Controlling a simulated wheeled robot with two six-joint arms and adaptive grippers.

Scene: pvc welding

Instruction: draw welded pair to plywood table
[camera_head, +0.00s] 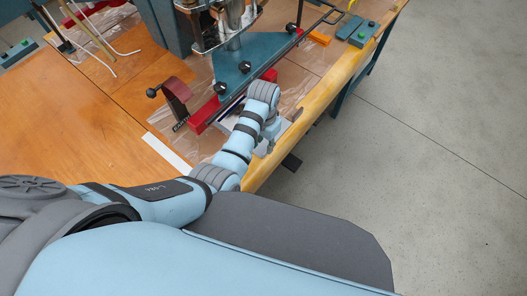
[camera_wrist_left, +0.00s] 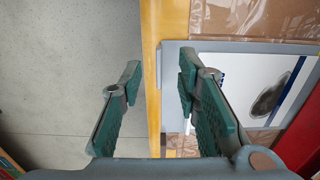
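My left gripper (camera_wrist_left: 160,75) is open in the left wrist view, its two green-padded fingers apart with nothing held between them. Below the fingers lies the pale wooden edge of the table, and a grey-rimmed flat piece (camera_wrist_left: 222,46) with a white printed sheet (camera_wrist_left: 245,80) lies beside it. The sheet has a blue stripe and a dark oval picture. I cannot tell whether this is the welded pair. In the head view my left arm reaches to the press bench, and its wrist hides much of this spot. The orange plywood table (camera_head: 85,125) is at left. My right gripper is not in view.
A welding press with a blue-green plate (camera_head: 250,68) and red bar stands just beyond my wrist. A dark red bracket (camera_head: 176,95) is left of it. A control box with a green button (camera_head: 363,33) sits at the far right. The grey floor (camera_head: 440,130) at right is clear.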

